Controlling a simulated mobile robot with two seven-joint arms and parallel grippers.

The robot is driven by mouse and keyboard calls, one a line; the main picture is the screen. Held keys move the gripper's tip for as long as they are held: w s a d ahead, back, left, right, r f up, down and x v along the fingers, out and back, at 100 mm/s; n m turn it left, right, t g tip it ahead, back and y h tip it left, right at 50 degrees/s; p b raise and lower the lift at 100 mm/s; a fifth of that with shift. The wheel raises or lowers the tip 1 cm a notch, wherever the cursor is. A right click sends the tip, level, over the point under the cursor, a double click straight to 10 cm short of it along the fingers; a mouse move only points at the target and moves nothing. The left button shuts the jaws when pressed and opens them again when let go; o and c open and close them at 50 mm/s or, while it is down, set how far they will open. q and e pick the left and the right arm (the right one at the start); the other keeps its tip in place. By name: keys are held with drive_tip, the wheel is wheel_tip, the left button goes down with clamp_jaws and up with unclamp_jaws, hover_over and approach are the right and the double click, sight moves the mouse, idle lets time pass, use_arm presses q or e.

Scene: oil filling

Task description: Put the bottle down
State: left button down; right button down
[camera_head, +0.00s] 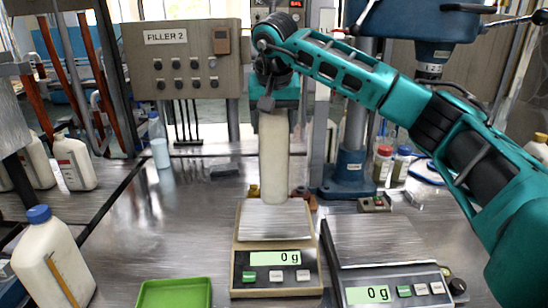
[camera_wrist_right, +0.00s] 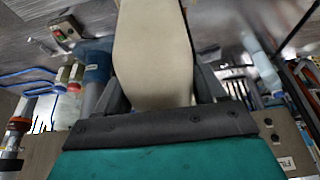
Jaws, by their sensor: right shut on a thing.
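A cream-white bottle (camera_head: 273,160) hangs upright below my right gripper (camera_head: 268,102) in the head view. In the right wrist view the bottle (camera_wrist_right: 152,50) sits between the two dark fingers of the right gripper (camera_wrist_right: 160,95), which is shut on it. The bottle's lower end shows at the back part of the left scale's plate (camera_head: 274,222); I cannot tell whether it touches. That scale's display (camera_head: 276,258) reads 0 g. The bottle's top is hidden by the gripper. My left gripper is not in view.
A second scale (camera_head: 380,240), reading 0 g, stands right of the first. A green tray (camera_head: 174,293) lies at the front. A blue-capped jug (camera_head: 52,258) stands at the left. The Filler 2 panel (camera_head: 186,60) and a blue machine column (camera_head: 350,165) stand behind.

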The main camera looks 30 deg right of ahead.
sight(274, 120)
drive_tip(key=shift+f, duration=3.55)
drive_tip(key=shift+f, duration=0.2)
drive_tip(key=shift+c, duration=0.5)
unclamp_jaws()
drive_tip(key=shift+r, duration=0.2)
drive_tip(key=v, duration=1.2)
drive_tip(key=shift+a+f, duration=0.1)
